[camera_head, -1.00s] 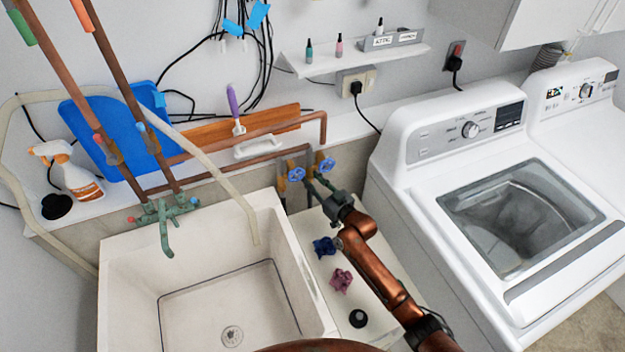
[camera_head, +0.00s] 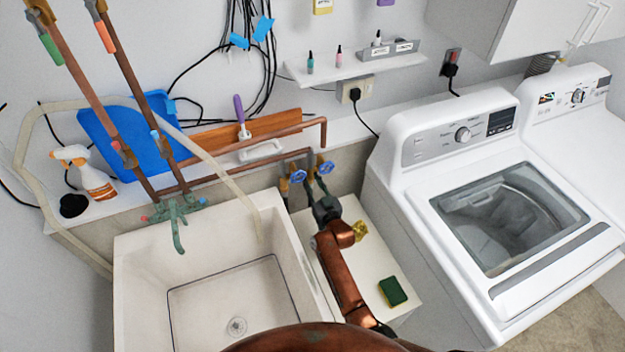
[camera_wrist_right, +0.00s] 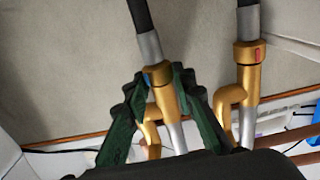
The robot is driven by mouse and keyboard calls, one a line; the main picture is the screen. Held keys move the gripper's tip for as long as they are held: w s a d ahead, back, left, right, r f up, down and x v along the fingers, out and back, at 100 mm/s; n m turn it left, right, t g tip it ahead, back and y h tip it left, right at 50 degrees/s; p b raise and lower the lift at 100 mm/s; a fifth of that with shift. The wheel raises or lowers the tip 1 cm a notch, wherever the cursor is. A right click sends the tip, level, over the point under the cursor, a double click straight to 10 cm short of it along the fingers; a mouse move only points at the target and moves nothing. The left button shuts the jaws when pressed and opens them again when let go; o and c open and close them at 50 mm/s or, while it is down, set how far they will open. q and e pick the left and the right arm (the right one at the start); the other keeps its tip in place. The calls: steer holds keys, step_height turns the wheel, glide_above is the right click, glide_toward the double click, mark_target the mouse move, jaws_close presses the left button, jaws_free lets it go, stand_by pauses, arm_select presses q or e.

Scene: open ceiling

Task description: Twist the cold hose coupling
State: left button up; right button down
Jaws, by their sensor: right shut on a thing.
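The cold hose coupling (camera_wrist_right: 158,77) is a brass collar with a blue mark, below a grey hose end, in the right wrist view. My right gripper (camera_wrist_right: 160,80) has its dark green fingers on either side of it, shut on it. A second brass coupling (camera_wrist_right: 247,54) with a red mark stands to the right, apart from the fingers. In the head view my right gripper (camera_head: 325,207) is below two blue valve handles, the left one (camera_head: 298,176) and the right one (camera_head: 326,167); the couplings are hidden there. My left gripper is not in view.
A white sink (camera_head: 150,250) is left of my right arm and a white washer (camera_head: 410,195) is right. A green sponge (camera_head: 393,291) and a yellow object (camera_head: 360,231) lie on the white surface (camera_head: 375,262) beside the arm. Copper pipes (camera_head: 250,142) run behind.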

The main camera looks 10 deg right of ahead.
steer(key=shift+d+r, duration=0.1)
steer(key=shift+r, duration=0.15)
steer(key=c, duration=1.9)
jaws_free()
steer(key=o, duration=0.3)
steer(key=shift+f, duration=0.15)
steer(key=s+d, duration=0.2)
steer(key=s, duration=0.9)
steer(key=shift+s, duration=0.4)
